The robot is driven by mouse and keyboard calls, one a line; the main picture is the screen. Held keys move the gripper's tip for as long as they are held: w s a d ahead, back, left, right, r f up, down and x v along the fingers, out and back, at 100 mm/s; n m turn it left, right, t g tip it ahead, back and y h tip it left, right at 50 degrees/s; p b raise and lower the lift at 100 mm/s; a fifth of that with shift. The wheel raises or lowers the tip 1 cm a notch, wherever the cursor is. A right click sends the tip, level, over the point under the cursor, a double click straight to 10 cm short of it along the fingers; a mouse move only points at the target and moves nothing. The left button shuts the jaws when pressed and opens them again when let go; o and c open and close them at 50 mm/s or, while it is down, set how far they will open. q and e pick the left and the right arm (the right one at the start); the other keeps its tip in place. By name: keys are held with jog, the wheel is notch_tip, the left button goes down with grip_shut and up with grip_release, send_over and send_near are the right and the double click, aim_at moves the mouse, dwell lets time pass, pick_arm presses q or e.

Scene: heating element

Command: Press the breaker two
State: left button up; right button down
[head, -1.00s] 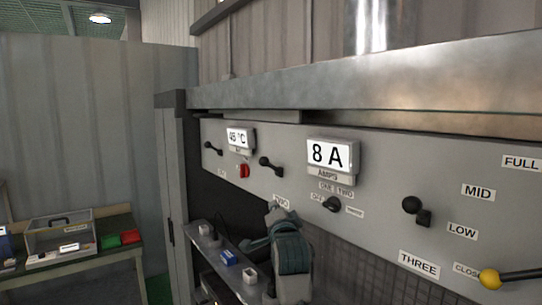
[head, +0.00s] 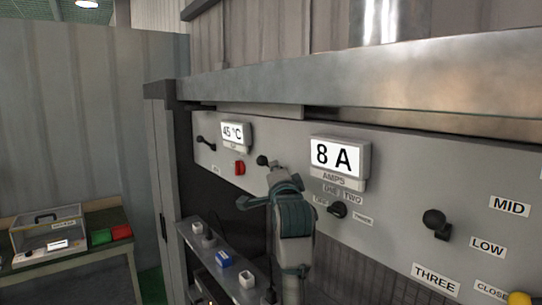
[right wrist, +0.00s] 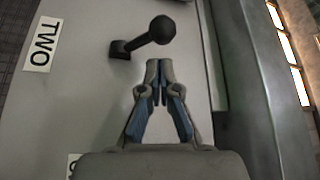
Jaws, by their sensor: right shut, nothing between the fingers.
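Breaker two's lever, a black ball knob on a short stem, stands out from the grey panel in the head view (head: 263,160) and at the top of the right wrist view (right wrist: 162,30). A "TWO" label (right wrist: 42,45) is beside it in the right wrist view; in the head view my arm hides that label. My right gripper (head: 277,176) is just below and right of the knob in the head view. In the right wrist view my fingertips (right wrist: 158,68) are together, empty, and a small gap away from the knob. My left gripper is not in view.
The panel also carries a "45 °C" display (head: 233,132), an "8 A" display (head: 339,156), a red switch (head: 239,167), a black selector knob (head: 338,210) and another lever (head: 434,220). A shelf (head: 190,236) with small blocks is below. A green-topped table stands left.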

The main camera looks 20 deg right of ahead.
aim_at(267, 164)
jog(key=p+x, duration=0.2)
jog(key=x, duration=0.3)
jog(key=shift+r, duration=0.15)
jog(key=shift+a, duration=0.1)
